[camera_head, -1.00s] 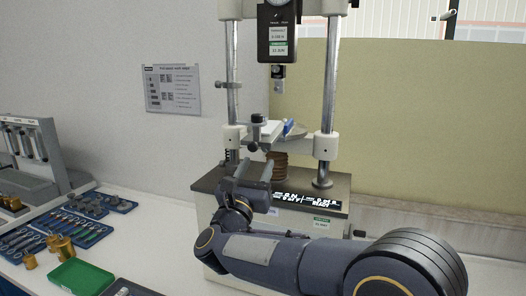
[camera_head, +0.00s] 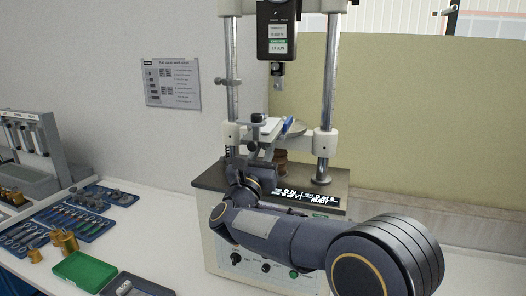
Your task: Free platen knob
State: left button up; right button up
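The hardness tester (camera_head: 215,180) stands on the bench with two steel columns and a white crosshead. A dark knob (camera_head: 256,118) stands upright on a small clamp at the front of the platen (camera_head: 270,130). My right arm comes in from the right, and my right gripper (camera_head: 256,152) is just below and in front of this knob. The gripper's fingers point away from me and are partly hidden by its own body and wrist. I cannot tell if they touch anything. My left gripper is not in view.
A dark gauge head (camera_head: 277,30) hangs above. Blue tool trays (camera_head: 100,228), a green tray (camera_head: 85,270) and brass weights (camera_head: 64,242) lie at left.

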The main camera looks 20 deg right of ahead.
jog(key=shift+f+b, duration=0.15)
jog(key=shift+b, duration=0.4)
grip_shut()
jog(key=shift+s+d+r+n+t+y+b, duration=0.1)
jog(key=shift+n+t+y+b, duration=0.15)
jog(key=shift+n+y+b, duration=0.9)
jog(key=shift+d+r+n+t+y+b, duration=0.15)
jog(key=shift+n+y+b, duration=0.3)
jog(key=shift+n+b, duration=1.25)
jog(key=shift+s+a+n+t+y+b, duration=0.1)
jog(key=shift+n+t+y+b, duration=0.2)
jog(key=shift+n+y+b, duration=1.1)
jog(key=shift+n+h+p, duration=0.55)
jog(key=shift+n+h, duration=0.05)
jog(key=shift+n, duration=0.25)
jog(key=o, duration=0.9)
grip_release()
jog(key=shift+w, duration=0.1)
jog(key=shift+m, duration=0.4)
